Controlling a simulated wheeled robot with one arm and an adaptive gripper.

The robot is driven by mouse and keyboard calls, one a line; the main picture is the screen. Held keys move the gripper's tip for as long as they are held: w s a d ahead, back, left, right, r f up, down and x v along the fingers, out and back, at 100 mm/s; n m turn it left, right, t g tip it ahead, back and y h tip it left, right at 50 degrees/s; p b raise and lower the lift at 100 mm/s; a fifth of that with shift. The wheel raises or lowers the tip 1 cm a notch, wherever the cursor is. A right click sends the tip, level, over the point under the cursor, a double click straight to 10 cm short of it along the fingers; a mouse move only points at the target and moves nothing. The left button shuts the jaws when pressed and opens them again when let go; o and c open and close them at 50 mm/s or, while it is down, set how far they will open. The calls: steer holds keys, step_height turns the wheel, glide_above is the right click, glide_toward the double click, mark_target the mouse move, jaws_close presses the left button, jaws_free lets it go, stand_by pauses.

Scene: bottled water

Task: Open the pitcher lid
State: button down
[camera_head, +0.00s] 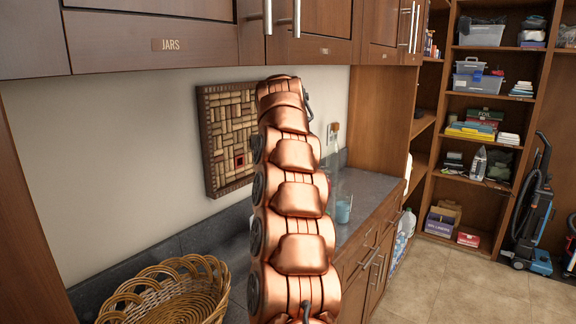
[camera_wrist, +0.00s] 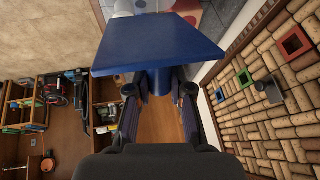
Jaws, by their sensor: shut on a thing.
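My gripper (camera_wrist: 159,92) shows in the wrist view with its two fingers on either side of the narrow stem of a blue piece (camera_wrist: 158,45). It is shut on this stem. The piece has a broad flat slab above the stem. It may be the pitcher lid, but I cannot tell for sure. No pitcher body can be made out in either view. In the head view my copper-coloured arm fills the middle and hides the gripper and part of the counter.
A wicker basket (camera_head: 172,297) sits on the counter at the lower left. A corked glass bottle (camera_head: 332,170) and a blue-tinted glass (camera_head: 343,209) stand right of my arm. A cork board (camera_head: 222,140) hangs on the wall, and it shows close on the right of the wrist view (camera_wrist: 262,125). Cabinets (camera_head: 160,40) overhang the counter.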

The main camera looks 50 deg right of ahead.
steer(key=shift+w+a, duration=0.1)
steer(key=shift+a, duration=0.05)
steer(key=c, duration=1)
jaws_free()
